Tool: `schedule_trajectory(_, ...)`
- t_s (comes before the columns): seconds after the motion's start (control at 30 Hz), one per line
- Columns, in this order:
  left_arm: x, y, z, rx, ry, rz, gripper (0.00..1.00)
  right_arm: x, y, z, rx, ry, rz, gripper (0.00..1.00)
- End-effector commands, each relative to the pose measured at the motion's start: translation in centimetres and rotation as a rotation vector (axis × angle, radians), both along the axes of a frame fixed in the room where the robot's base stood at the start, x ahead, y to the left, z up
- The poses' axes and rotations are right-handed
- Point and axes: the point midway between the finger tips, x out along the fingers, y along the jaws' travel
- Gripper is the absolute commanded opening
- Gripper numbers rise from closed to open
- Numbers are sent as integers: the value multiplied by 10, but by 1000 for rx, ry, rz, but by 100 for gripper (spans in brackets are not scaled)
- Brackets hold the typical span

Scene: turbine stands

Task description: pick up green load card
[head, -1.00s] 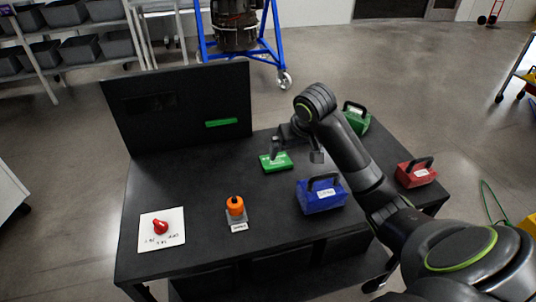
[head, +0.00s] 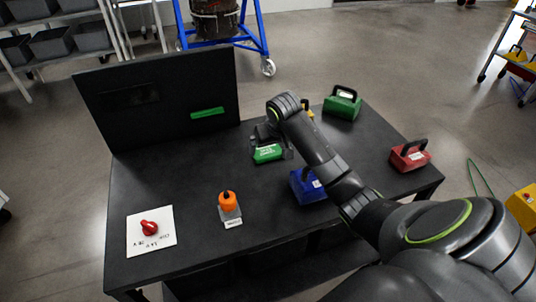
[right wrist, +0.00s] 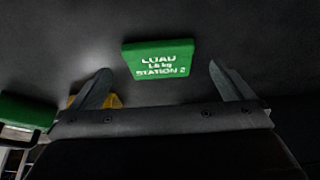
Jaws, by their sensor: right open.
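The green load card (head: 267,154) lies flat on the black table, in front of the upright panel. In the right wrist view the card (right wrist: 160,58) shows white print "LOAD" and "STATION 2". My right gripper (head: 272,140) is at the card in the head view, partly covering its far side. In the right wrist view my right gripper (right wrist: 161,76) has its two fingers wide apart, with the card ahead and between them. Nothing is held. My left gripper is not in view.
A blue weight (head: 306,188) with a handle stands just right of the card, partly behind my arm. A green weight (head: 342,104) and a red weight (head: 409,156) stand further right. An orange knob (head: 227,200) and a red switch (head: 149,228) are at left. The panel (head: 160,95) carries a green strip.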

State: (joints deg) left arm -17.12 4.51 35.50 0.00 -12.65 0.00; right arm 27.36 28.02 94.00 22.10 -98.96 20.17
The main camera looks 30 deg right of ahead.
Motion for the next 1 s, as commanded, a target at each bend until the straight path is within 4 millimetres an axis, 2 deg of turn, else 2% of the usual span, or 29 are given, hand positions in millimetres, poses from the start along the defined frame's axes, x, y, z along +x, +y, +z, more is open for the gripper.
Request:
schedule_trajectory(0.13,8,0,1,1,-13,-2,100,3,-1,-7,-1,1,0,100)
schedule_trajectory(0.5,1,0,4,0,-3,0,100,20,-8,-46,0,1,0,100)
schedule_trajectory(0.8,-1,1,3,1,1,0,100,22,-8,-50,-1,0,1,100)
schedule_trajectory(0.83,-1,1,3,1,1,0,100,22,-8,-50,-2,-1,1,99)
schedule_trajectory(1.0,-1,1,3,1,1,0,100,22,-8,-50,-2,-1,1,76)
